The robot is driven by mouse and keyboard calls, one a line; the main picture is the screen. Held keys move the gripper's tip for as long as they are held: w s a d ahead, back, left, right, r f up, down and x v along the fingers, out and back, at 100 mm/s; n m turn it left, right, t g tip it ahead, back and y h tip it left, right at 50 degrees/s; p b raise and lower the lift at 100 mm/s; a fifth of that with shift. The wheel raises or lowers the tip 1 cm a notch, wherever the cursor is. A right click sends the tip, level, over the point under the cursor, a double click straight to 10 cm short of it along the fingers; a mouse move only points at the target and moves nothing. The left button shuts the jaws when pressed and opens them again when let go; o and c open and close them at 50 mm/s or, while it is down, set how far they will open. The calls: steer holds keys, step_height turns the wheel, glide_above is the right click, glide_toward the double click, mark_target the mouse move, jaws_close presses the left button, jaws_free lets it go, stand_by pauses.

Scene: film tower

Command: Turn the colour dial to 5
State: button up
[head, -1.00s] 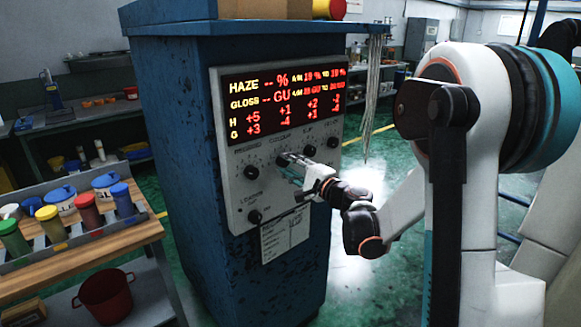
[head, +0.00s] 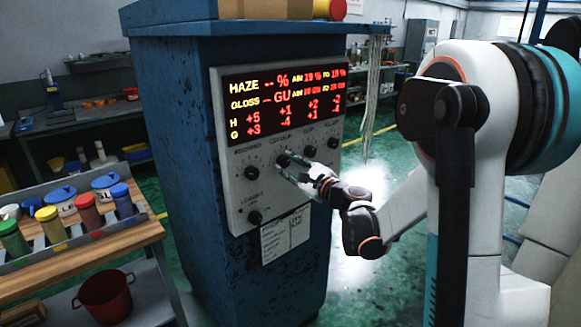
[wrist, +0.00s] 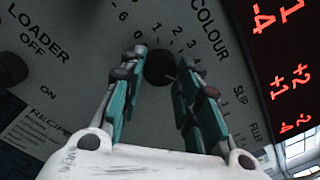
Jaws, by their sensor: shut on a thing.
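The colour dial (wrist: 158,70) is a dark round knob on the grey panel (head: 243,205), under the label COLOUR. It also shows small in the head view (head: 283,159). My gripper (wrist: 161,60) has its two teal fingers on either side of the dial and is shut on it. Printed numbers ring the dial in the wrist view, with 1 to 3 readable to its upper right. The dial's pointer is too unclear to read.
Other dark knobs flank the dial on the panel: one at left (head: 250,172), two at right (head: 310,151) and the loader knob (head: 254,217) below. A red-lettered display (head: 285,98) sits above. A bench with coloured jars (head: 88,212) stands at left.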

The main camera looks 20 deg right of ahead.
stand_by(0.4)
steer(key=o, duration=1.1)
steer(key=shift+f, duration=0.1)
steer(key=v, duration=1.2)
